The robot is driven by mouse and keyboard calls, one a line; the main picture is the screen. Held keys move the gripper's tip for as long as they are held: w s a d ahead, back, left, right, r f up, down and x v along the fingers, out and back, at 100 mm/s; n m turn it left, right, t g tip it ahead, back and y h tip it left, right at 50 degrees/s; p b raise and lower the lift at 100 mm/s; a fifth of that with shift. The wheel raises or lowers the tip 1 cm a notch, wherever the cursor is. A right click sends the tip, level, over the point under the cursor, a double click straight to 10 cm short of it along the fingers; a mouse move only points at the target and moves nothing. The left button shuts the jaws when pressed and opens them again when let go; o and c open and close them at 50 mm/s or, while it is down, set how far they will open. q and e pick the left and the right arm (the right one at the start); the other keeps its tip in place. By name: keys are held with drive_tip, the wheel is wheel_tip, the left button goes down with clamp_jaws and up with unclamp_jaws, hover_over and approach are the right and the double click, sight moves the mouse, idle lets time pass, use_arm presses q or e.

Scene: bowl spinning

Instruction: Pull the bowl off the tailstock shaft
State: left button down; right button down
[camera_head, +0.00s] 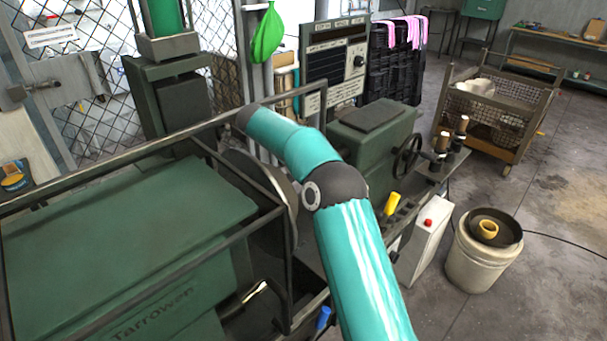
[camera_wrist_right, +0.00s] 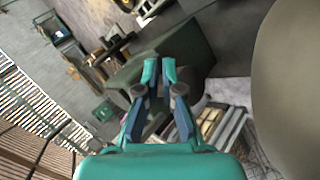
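A large grey-brown round disc (camera_head: 275,180), which looks like the bowl or the plate behind it, stands upright beside the green headstock in the head view, partly covered by guard bars and my right arm. In the right wrist view a smooth olive-brown curved surface (camera_wrist_right: 290,85), apparently the bowl, fills the right side. The green tailstock (camera_head: 372,140) with its handwheel is to the right of my arm. Its shaft is hidden. My right gripper (camera_wrist_right: 160,70) shows two teal fingertips with a narrow empty gap, apart from the curved surface. My left gripper is out of view.
A guard frame of dark bars (camera_head: 240,235) surrounds the green headstock cover (camera_head: 120,230). A control panel (camera_head: 336,65) stands behind the lathe. A white bucket (camera_head: 480,262) and a mesh cart (camera_head: 495,105) stand on the floor at right. A yellow-handled tool (camera_head: 391,203) is by the bed.

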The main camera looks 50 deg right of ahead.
drive_tip(key=shift+d+r, duration=0.15)
drive_tip(key=shift+r, duration=0.1)
drive_tip(key=shift+s, duration=0.15)
drive_tip(key=shift+s+a, duration=0.1)
drive_tip(key=shift+a, duration=0.1)
drive_tip(key=shift+s+a+r+b, duration=0.15)
drive_tip(key=shift+a+r+b, duration=0.1)
drive_tip(key=shift+a, duration=0.25)
drive_tip(key=shift+s+a+r+b, duration=0.1)
drive_tip(key=shift+a+r+b, duration=0.15)
drive_tip(key=shift+a, duration=0.25)
drive_tip(key=shift+r, duration=0.2)
idle(0.6)
drive_tip(key=shift+r+p, duration=0.75)
drive_tip(key=shift+p, duration=0.15)
drive_tip(key=shift+r, duration=0.1)
